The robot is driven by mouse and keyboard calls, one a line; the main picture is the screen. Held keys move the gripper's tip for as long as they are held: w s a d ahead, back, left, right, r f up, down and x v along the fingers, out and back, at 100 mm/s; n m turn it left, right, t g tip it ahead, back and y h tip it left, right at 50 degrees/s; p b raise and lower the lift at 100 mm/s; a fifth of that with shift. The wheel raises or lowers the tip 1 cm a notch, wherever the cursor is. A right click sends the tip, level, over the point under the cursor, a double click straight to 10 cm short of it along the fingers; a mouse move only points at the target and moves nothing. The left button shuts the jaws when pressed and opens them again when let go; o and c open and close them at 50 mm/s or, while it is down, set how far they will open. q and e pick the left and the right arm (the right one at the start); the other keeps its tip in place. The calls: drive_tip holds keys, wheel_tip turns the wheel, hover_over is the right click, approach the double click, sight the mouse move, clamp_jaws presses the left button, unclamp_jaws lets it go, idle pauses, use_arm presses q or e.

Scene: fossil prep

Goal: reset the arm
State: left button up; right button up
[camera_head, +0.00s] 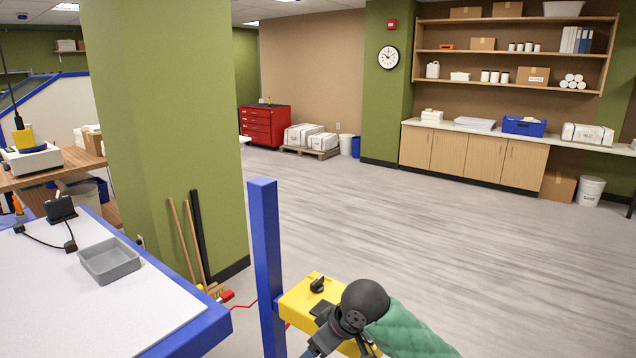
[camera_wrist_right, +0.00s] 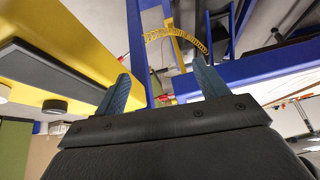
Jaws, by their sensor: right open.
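My right gripper (camera_wrist_right: 163,82) shows in the right wrist view, its two blue ribbed fingers apart and nothing between them. A blue frame bar and a yellow coiled hose (camera_wrist_right: 180,38) lie beyond the fingertips. A yellow box (camera_wrist_right: 60,40) is at the left, close to the left finger; I cannot tell whether they touch. In the head view, no gripper fingers can be made out. A dark rounded part with a green quilted cover shows at the bottom, in front of a yellow box (camera_head: 303,300) on a blue post (camera_head: 265,255). My left gripper is not in view.
A white-topped bench with a blue edge (camera_head: 205,335) is at the left and holds a grey tray (camera_head: 109,261). A green pillar (camera_head: 165,130) rises behind it, with brooms (camera_head: 190,240) leaning there. Open floor (camera_head: 400,230) lies ahead, towards the cabinets (camera_head: 470,155) and red tool chest (camera_head: 264,125).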

drive_tip(key=s+d+f+m+t, duration=0.1)
drive_tip(key=s+d+f+m, duration=0.45)
drive_tip(key=s+f, duration=0.7)
drive_tip(key=s+d+f+m+h, duration=0.15)
drive_tip(key=s+d+f, duration=0.25)
drive_tip(key=s+d, duration=0.45)
drive_tip(key=s+d+f+m+h, duration=0.1)
drive_tip(key=s+d+f+h, duration=0.2)
drive_tip(key=s+d+f, duration=0.35)
drive_tip(key=s+a+f+g, duration=0.1)
drive_tip(key=s+a+f, duration=0.1)
drive_tip(key=f, duration=0.6)
drive_tip(key=s+a+f+g, duration=0.1)
drive_tip(key=a+f, duration=0.2)
drive_tip(key=f, duration=0.5)
drive_tip(key=shift+s+f+g, duration=0.35)
drive_tip(key=shift+g, duration=0.05)
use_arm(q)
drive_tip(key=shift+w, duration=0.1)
use_arm(e)
drive_tip(key=shift+y, duration=0.25)
